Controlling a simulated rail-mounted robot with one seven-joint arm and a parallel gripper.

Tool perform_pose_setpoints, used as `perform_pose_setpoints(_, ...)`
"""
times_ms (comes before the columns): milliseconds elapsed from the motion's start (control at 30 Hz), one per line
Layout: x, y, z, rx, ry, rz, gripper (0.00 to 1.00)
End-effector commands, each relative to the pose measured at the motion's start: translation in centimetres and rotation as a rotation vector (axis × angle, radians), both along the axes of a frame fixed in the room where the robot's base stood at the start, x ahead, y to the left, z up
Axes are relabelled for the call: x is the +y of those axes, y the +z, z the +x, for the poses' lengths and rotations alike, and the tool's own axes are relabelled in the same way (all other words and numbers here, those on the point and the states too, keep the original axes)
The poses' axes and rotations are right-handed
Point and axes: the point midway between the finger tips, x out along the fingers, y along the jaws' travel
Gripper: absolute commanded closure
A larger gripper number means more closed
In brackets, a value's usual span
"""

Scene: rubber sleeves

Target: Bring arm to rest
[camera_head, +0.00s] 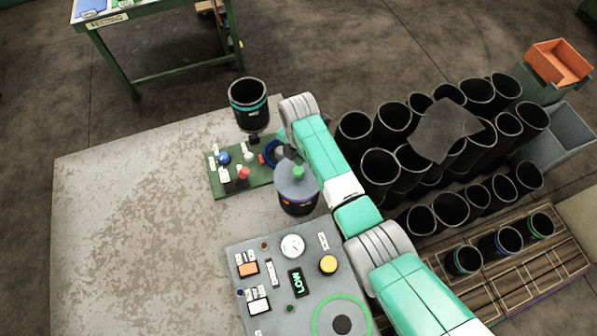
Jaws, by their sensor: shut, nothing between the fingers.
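My arm reaches in from the lower right, over the worktable (110,215), and bends at a grey joint above the green board (222,187). My gripper (284,152) shows only as a small dark part under that joint, largely hidden by the arm. It is shut and holds nothing.
A black sleeve with a teal band (248,110) stands behind the board. A control panel (262,288) reading LOW is in front. Many black tubes (380,165) crowd the right, with a dark sheet (445,130) over some. The table's left side is clear.

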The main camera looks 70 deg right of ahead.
Motion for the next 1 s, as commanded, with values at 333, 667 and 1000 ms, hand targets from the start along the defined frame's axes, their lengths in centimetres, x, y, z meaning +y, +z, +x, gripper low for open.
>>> perform_pose_setpoints(333, 0.0, 2.9, 0.0, 0.0, 0.0, 0.0, 1.0)
perform_pose_setpoints(667, 0.0, 2.7, 0.0, 0.0, 0.0, 0.0, 1.0)
perform_pose_setpoints(1000, 0.8, 4.8, 3.5, -0.075, -0.033, -0.059, 1.0)
